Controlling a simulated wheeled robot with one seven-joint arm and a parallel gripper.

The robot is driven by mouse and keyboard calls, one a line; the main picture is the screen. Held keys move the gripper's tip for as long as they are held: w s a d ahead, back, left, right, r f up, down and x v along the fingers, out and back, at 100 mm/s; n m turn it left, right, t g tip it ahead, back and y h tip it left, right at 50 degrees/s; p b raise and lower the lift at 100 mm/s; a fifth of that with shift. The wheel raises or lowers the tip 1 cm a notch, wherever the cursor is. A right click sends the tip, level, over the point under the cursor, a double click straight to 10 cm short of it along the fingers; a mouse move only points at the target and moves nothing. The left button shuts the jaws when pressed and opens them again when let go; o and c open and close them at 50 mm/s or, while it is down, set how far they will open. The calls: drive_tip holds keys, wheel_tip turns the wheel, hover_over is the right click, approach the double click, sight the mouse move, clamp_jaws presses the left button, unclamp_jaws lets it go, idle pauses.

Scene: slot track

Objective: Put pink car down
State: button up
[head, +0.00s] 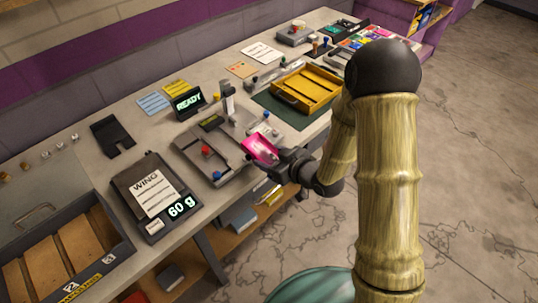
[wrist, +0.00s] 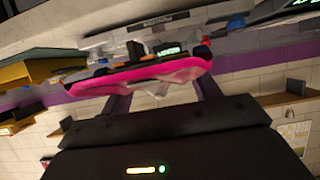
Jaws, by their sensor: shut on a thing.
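The pink car (head: 260,148) is in my gripper, above the front edge of the bench in the head view. My gripper (head: 277,160) is shut on it. In the wrist view the pink car (wrist: 150,75) lies across the tips of my two dark fingers (wrist: 162,98). Its pink side and dark wheels show there. I cannot tell from these frames whether the car touches the grey device below it.
A grey device (head: 207,165) with red and blue knobs stands beside the car. A scale (head: 155,200) reading "60 g" and a wooden-block tray (head: 110,262) are left. A READY display (head: 188,102) stands behind. A yellow tray (head: 307,88) sits on a green mat (head: 283,110).

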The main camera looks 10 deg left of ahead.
drive_tip(key=shift+w, duration=0.1)
idle(0.6)
drive_tip(key=shift+w+d+f, duration=0.15)
drive_tip(key=shift+w+d, duration=0.05)
drive_tip(key=shift+d, duration=0.1)
drive_tip(key=w+d+f+m+t+h+p, duration=0.1)
drive_tip(key=d+f+m+h, duration=0.4)
drive_tip(key=d, duration=0.6)
drive_tip(key=w+d+f+m+t+h+p, duration=0.1)
drive_tip(key=w+d+f+m+t+h, duration=0.2)
drive_tip(key=d, duration=0.8)
drive_tip(key=f+m+t+h, duration=0.1)
drive_tip(key=m+h, duration=0.1)
drive_tip(key=shift+w+d+f+m+h+p, duration=0.15)
drive_tip(key=shift+d+f+m+h+p, duration=0.15)
drive_tip(key=shift+f+h+p, duration=0.1)
drive_tip(key=s+f, duration=0.4)
drive_tip(key=f, duration=0.1)
drive_tip(key=shift+s+f, duration=0.15)
drive_tip(key=shift+f, duration=0.05)
drive_tip(key=shift+a, duration=0.1)
drive_tip(key=shift+d, duration=0.25)
